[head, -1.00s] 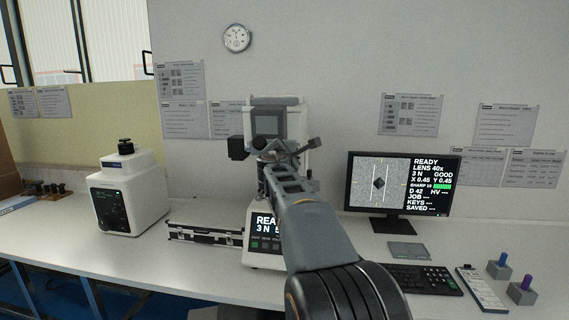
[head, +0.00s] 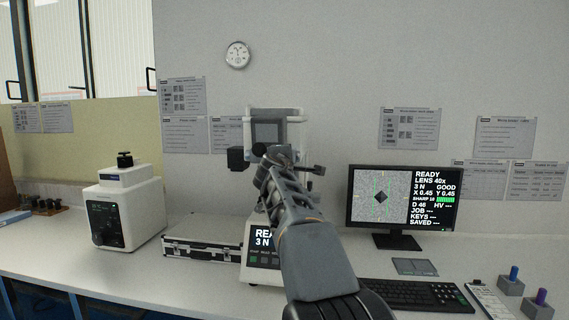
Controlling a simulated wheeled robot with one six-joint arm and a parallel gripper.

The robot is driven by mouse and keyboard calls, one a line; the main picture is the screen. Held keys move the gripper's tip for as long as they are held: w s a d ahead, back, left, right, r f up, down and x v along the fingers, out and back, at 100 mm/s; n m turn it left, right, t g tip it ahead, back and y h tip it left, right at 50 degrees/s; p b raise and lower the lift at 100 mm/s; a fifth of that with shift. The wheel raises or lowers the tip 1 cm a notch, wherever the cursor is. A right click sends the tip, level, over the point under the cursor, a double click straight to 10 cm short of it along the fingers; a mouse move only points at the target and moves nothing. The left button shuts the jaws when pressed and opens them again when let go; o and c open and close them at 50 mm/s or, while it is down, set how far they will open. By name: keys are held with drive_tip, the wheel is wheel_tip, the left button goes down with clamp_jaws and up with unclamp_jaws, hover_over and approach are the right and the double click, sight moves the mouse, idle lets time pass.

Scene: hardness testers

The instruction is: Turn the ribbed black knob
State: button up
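The hardness tester (head: 292,130) stands on the bench behind my arm, with a dark square screen on its head and a lit panel (head: 262,240) at its base. My gripper (head: 276,158) is at the far end of my raised arm, in front of the tester's head. Its fingertips are not clear, and I cannot tell whether it is open or shut. A small dark round part shows right by it. I cannot make out ribs on it or contact. The monitor (head: 403,198) reads READY, D 46, with green lines beside a dark diamond.
A second white tester (head: 122,210) with a black top knob (head: 125,160) stands left. A silver-edged case (head: 203,238) lies between the testers. A keyboard (head: 415,295), a small pad (head: 414,266) and blocks with blue and purple tops (head: 512,284) are at right.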

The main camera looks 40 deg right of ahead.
idle(0.4)
drive_tip(key=o, duration=0.9)
drive_tip(key=shift+o, duration=0.2)
drive_tip(key=b+v, duration=0.3)
drive_tip(key=v, duration=1.1)
drive_tip(key=shift+w+d, duration=0.1)
